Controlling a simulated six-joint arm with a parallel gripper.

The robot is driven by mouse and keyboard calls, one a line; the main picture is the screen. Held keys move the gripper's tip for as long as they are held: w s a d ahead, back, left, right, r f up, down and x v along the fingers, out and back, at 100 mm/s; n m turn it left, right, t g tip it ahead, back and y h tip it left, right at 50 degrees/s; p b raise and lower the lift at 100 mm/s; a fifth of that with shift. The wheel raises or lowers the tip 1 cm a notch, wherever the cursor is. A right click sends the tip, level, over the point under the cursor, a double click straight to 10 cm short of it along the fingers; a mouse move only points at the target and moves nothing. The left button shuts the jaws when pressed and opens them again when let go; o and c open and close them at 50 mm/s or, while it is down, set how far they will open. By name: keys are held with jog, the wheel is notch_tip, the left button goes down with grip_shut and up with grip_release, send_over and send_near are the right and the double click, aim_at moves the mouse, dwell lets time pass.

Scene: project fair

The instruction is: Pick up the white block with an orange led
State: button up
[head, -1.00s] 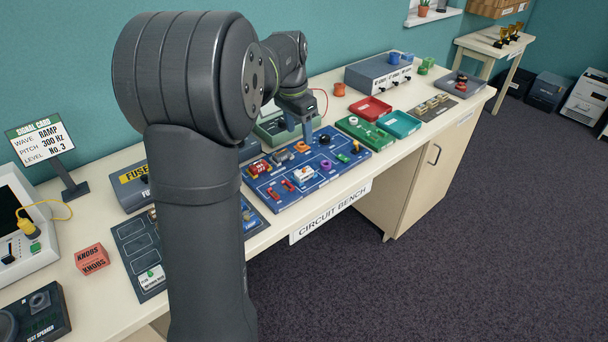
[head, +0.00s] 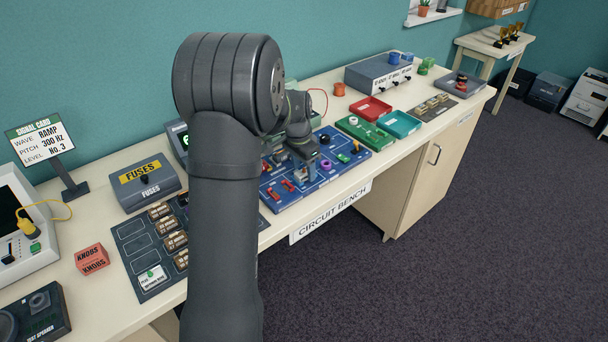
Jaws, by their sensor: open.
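My gripper (head: 304,172) is open and low over the middle of the blue circuit board (head: 287,202), with its fingers pointing down. The white block with the orange part on top stood at this spot on the board in the earlier view. It is now mostly or wholly hidden by the fingers, so I cannot tell whether they are around it or above it.
Near my gripper on the board are a purple ring (head: 326,165), red parts (head: 288,186) and a black knob (head: 325,139). A green board (head: 361,131), a red tray (head: 370,107) and a teal tray (head: 400,123) lie to the right. A fuse box (head: 146,187) stands left.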

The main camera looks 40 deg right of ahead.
jog(key=shift+f, duration=0.25)
jog(key=c, duration=1.1)
